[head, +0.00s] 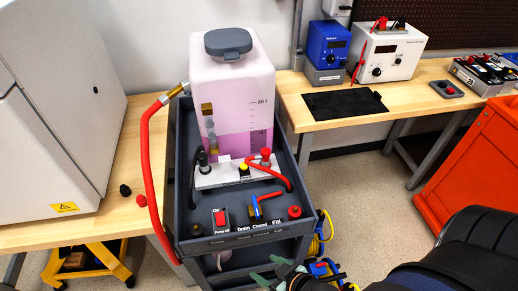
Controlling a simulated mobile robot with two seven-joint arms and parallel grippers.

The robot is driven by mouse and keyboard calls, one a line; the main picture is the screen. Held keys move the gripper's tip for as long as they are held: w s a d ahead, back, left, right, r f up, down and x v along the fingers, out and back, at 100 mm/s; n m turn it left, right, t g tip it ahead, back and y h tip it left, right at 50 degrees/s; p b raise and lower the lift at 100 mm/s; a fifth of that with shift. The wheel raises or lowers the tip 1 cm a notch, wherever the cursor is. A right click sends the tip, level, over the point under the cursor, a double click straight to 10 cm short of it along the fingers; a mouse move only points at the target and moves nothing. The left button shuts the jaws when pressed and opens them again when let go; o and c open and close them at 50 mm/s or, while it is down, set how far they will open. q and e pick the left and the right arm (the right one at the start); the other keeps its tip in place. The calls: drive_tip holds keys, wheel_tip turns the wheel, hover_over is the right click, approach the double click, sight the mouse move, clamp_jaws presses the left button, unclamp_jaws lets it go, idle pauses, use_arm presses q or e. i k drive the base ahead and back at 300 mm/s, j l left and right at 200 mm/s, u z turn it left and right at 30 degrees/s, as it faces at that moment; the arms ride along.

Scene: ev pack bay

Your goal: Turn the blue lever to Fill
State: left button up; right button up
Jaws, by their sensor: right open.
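The blue lever (256,207) stands on the front panel of the grey cart, below the pump. Its long blue arm points down toward the front, above the label strip (260,226) reading Drain, Closed and Fill from left to right. The lever's end is nearest the Closed label; its exact setting is hard to tell. My right gripper (269,272) is at the bottom edge, in front of the cart and nearer to me than the lever. Its greenish fingers are apart and empty, clear of the lever. My left gripper is out of view.
A red switch (221,217) sits left of the lever and a red cap (294,212) right of it. A translucent tank (232,95) with pink fluid stands behind. A red hose (146,165) bends down the cart's left side. An orange cabinet (478,170) stands right.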

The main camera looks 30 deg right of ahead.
sight(255, 208)
drive_tip(key=z, duration=0.9)
